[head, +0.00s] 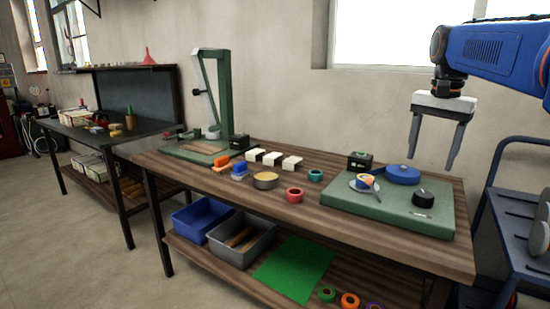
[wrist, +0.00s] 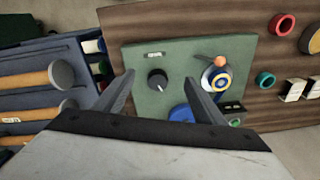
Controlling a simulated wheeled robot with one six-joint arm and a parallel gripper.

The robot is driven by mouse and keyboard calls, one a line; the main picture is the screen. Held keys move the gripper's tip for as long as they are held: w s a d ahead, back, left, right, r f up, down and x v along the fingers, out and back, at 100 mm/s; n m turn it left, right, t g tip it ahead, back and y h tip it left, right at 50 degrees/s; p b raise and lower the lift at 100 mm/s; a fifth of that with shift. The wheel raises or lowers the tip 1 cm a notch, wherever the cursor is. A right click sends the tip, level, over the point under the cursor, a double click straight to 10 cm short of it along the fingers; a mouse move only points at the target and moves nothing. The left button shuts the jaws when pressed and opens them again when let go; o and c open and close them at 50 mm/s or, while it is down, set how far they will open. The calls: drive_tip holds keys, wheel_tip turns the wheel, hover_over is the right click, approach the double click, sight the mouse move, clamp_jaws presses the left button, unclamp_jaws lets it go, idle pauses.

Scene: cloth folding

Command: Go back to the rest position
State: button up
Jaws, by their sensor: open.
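My gripper (head: 431,164) hangs from the blue arm at the upper right of the head view, fingers pointing down. It is open and empty, held in the air above the green board (head: 345,199) at the right end of the workbench. In the wrist view my gripper (wrist: 160,76) has its two fingers spread apart, with the board and its black knob (wrist: 157,80) beyond them. A green cloth (head: 293,268) lies flat on the bench's lower shelf, well below my gripper.
The board bears a blue disc (head: 402,174) and a black knob (head: 423,198). A red ring (head: 295,195) and white-topped blocks (head: 273,158) stand left of it. A blue cart (head: 515,220) stands close on the right. The air around my gripper looks clear.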

drive_tip(key=s+a+f+n+t, duration=0.2)
drive_tip(key=s+a+f+n, duration=0.2)
drive_tip(key=s+f, duration=0.8)
drive_tip(key=s+a+f+n+t, duration=0.1)
drive_tip(key=s+a+f+n, duration=0.4)
drive_tip(key=s+f, duration=0.7)
wheel_tip(320, 180, down, 2)
drive_tip(key=shift+s+a+f+n+t, duration=0.1)
drive_tip(key=shift+s+a+n+t, duration=0.25)
drive_tip(key=shift+a, duration=0.7)
